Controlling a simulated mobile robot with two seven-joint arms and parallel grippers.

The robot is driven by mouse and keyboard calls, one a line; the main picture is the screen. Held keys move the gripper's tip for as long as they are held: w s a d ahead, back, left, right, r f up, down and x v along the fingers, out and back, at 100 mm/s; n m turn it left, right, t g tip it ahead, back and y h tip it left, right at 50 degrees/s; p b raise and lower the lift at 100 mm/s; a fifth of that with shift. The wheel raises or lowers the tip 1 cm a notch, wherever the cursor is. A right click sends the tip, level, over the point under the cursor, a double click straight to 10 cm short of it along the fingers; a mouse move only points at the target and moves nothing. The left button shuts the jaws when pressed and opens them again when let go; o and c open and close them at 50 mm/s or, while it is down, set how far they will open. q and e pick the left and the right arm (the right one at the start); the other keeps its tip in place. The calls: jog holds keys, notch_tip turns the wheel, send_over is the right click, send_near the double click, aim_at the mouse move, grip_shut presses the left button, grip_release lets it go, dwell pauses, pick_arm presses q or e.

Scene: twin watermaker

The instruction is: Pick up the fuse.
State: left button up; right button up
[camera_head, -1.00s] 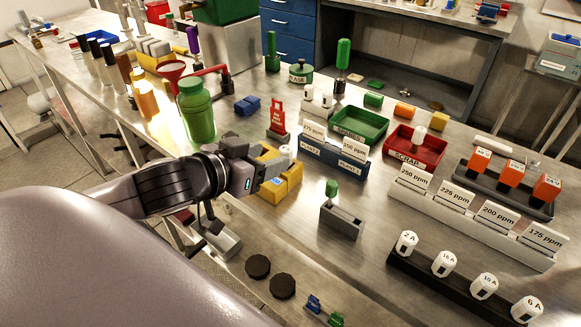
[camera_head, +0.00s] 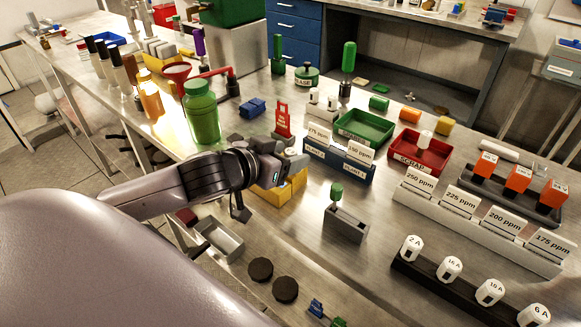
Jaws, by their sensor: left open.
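Several white fuses with black labels stand in a row in a dark rack (camera_head: 465,284) at the lower right. They are the 2 A fuse (camera_head: 411,248), two more fuses (camera_head: 449,268) (camera_head: 490,292), and the 6 A fuse (camera_head: 535,317) at the near end. Another white cylinder (camera_head: 426,138) stands in the red scrap tray (camera_head: 408,165). My left gripper (camera_head: 296,163) is open over the yellow block (camera_head: 290,188), far left of the rack. The gripper hides the block's top, so I cannot tell what is between the fingers. My right gripper is not in view.
A blue two-slot holder (camera_head: 338,164) with ppm cards stands just right of the gripper. A grey holder (camera_head: 345,224) with a green-topped piece stands in front of it. A green jar (camera_head: 202,112) is behind the arm. Bare bench (camera_head: 385,215) lies before the rack.

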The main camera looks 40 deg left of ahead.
pick_arm(q)
grip_shut()
jog(key=shift+r, duration=0.15)
